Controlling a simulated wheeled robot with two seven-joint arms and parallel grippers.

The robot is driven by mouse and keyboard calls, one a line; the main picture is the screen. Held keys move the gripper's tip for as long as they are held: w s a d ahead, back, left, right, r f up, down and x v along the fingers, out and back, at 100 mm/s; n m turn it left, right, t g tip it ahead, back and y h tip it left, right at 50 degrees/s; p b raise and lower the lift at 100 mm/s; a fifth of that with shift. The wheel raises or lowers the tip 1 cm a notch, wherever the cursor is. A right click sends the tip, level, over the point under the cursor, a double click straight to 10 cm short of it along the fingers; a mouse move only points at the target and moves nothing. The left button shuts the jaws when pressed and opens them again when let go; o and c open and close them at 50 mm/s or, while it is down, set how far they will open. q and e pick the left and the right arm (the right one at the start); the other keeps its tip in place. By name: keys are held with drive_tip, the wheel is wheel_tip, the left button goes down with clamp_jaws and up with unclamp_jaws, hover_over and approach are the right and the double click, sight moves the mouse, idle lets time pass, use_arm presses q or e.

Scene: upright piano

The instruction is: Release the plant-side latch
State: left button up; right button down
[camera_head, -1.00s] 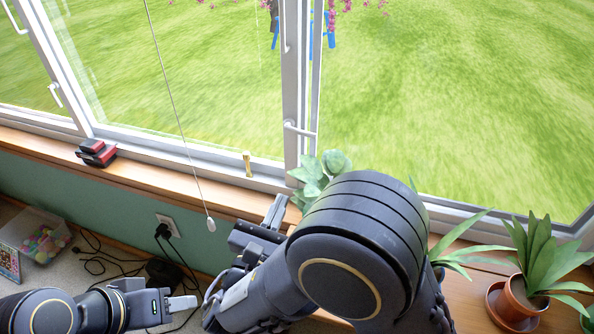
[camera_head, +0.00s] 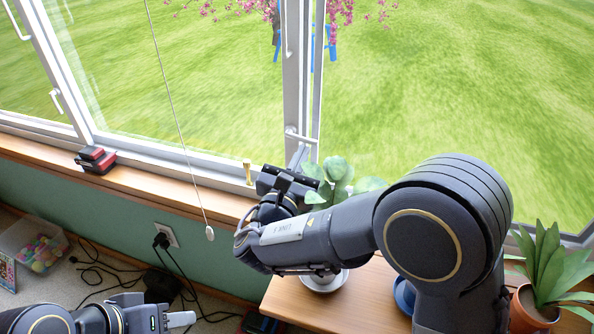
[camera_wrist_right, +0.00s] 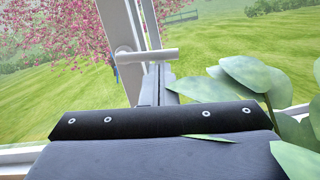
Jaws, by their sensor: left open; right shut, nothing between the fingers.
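The plant-side latch is a white lever handle (camera_head: 301,135) on the window's upright frame, beside the leafy plant. Its lever lies roughly level, pointing right, and it also shows in the right wrist view (camera_wrist_right: 148,54). My right gripper (camera_head: 300,153) is shut and empty, with its tips just below the lever; in the right wrist view its fingers (camera_wrist_right: 158,76) reach up toward the lever. I cannot tell whether they touch it. My left gripper (camera_head: 184,319) is open and empty, low at the bottom left, far from the latch.
A leafy plant (camera_head: 340,180) stands close to the right of my right gripper. A potted plant (camera_head: 535,300) is at the far right. A pull cord (camera_head: 175,110) hangs left of the latch. A red and black object (camera_head: 96,160) and a small brass piece (camera_head: 248,172) sit on the sill.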

drive_tip(key=shift+r, duration=0.1)
drive_tip(key=r+p, duration=0.1)
drive_tip(key=n+p, duration=0.1)
drive_tip(key=p, duration=0.1)
drive_tip(key=shift+w+d+r+y, duration=0.15)
drive_tip(key=shift+r+y, duration=0.2)
drive_tip(key=shift+y, duration=0.05)
drive_tip(key=shift+d+n+p, duration=0.1)
drive_tip(key=shift+n+p, duration=0.3)
drive_tip(key=shift+n, duration=0.3)
